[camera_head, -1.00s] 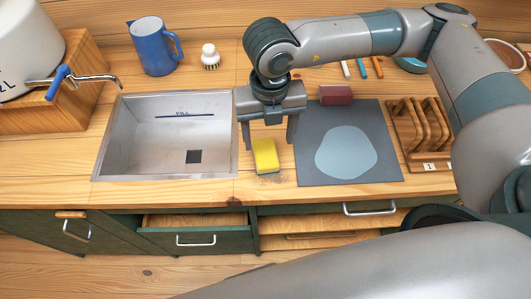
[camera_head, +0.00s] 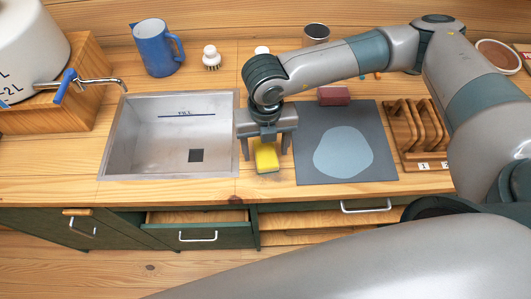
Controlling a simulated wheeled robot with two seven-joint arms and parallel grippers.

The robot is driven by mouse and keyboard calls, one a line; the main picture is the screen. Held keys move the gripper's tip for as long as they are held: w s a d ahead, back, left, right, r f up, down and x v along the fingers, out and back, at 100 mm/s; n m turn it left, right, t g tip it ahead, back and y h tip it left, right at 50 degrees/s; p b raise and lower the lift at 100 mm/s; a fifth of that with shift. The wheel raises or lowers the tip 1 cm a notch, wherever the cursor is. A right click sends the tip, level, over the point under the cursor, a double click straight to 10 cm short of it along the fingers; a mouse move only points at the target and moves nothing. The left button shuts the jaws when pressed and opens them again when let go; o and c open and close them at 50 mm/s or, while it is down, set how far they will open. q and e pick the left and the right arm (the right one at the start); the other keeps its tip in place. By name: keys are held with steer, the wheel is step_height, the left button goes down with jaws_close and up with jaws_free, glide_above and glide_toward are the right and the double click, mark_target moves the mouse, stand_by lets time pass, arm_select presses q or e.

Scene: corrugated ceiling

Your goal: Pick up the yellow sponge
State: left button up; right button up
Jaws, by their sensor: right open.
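The yellow sponge (camera_head: 266,158) lies on the wooden counter between the sink and the grey mat. It has a darker edge along its near end. My right gripper (camera_head: 265,152) is over it, pointing down, with its fingers apart, one on each side of the sponge. The gripper body hides the sponge's far end. I cannot tell whether the fingers touch the sponge. My left gripper is not in view.
The sink (camera_head: 170,135) is just left of the sponge, and the grey mat (camera_head: 310,172) is just right. A blue jug (camera_head: 154,48), a small white brush (camera_head: 211,57), a dark red block (camera_head: 334,96) and a wooden rack (camera_head: 408,130) stand around. A drawer (camera_head: 200,236) below is partly open.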

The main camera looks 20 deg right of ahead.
mark_target(266, 155)
steer(key=c, duration=1.1)
steer(key=shift+r, duration=0.1)
steer(key=shift+r+b, duration=0.45)
steer(key=shift+r, duration=0.05)
steer(key=r+b, duration=0.1)
steer(key=r, duration=0.2)
steer(key=shift+s+a+b, duration=0.1)
steer(key=shift+s+b, duration=0.3)
steer(key=shift+s+a+r+p, duration=0.25)
steer(key=shift+s+r+p, duration=0.9)
steer(key=shift+s+p, duration=0.8)
steer(key=shift+s+a+r+p, duration=0.25)
steer(key=shift+s+r+p, duration=0.9)
steer(key=shift+s+p, duration=0.8)
steer(key=shift+s+a+r+p, duration=0.25)
steer(key=shift+s+r+p, duration=1.1)
steer(key=shift+p, duration=1.05)
steer(key=shift+s+f, duration=0.1)
steer(key=shift+f, duration=0.1)
